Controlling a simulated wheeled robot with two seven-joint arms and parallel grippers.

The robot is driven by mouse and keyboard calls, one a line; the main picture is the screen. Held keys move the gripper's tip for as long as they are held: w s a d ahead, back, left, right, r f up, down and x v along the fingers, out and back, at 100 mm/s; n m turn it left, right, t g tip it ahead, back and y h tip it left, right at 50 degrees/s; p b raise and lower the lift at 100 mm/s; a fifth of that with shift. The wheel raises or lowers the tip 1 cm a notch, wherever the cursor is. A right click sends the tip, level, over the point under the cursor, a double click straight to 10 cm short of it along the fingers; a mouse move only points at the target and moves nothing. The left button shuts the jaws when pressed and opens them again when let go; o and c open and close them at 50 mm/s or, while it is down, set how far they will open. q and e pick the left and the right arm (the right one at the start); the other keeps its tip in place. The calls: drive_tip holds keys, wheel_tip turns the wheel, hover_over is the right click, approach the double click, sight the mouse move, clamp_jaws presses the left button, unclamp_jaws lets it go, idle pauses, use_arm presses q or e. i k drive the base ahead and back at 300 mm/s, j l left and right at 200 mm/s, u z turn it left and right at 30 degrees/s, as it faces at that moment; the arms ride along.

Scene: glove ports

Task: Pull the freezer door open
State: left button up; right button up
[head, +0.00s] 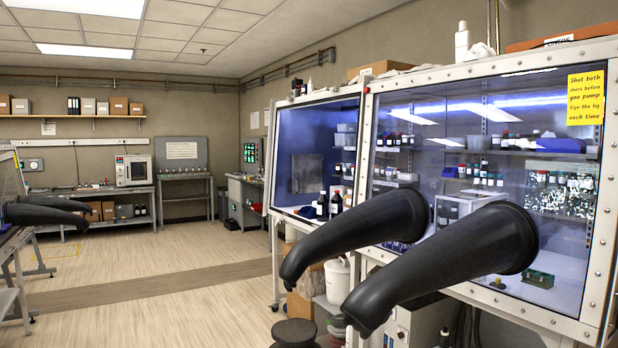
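No freezer is plainly recognisable in the head view. Behind the glovebox's left window is a grey square door-like panel (307,173), which looks shut; I cannot tell whether it is the freezer door. A pale box-shaped unit (450,209) stands behind the right window, partly hidden by a black glove. Neither of my grippers is in view.
The glovebox (362,150) fills the right side. Two long black gloves (355,235) (455,262) stick out from its front. A dark round stool (295,333) stands below. The wooden floor (150,285) at left centre is mostly clear. A bench (95,192) stands at the back.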

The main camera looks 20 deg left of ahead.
sight(306, 169)
drive_tip(key=i+j+u, duration=0.9)
drive_tip(key=i, duration=0.35)
drive_tip(key=i+j+u, duration=0.3)
drive_tip(key=i, duration=0.35)
drive_tip(key=i+u, duration=0.25)
drive_tip(key=i, duration=0.45)
drive_tip(key=i+z, duration=0.1)
drive_tip(key=i, duration=1)
drive_tip(key=i+j, duration=0.2)
drive_tip(key=i, duration=0.95)
drive_tip(key=i+z, duration=0.45)
drive_tip(key=i+j+z, duration=0.2)
drive_tip(key=z, duration=0.2)
drive_tip(key=i+j+z, duration=0.3)
drive_tip(key=z, duration=0.15)
drive_tip(key=i+j+z, duration=0.2)
drive_tip(key=j+z, duration=0.25)
drive_tip(key=i+j+z, duration=0.2)
drive_tip(key=j+z, duration=0.25)
drive_tip(key=i+j+z, duration=0.1)
drive_tip(key=j+z, duration=0.25)
drive_tip(key=j, duration=0.2)
drive_tip(key=j+z, duration=0.35)
drive_tip(key=j, duration=0.2)
drive_tip(key=j+z, duration=0.35)
drive_tip(key=j, duration=0.2)
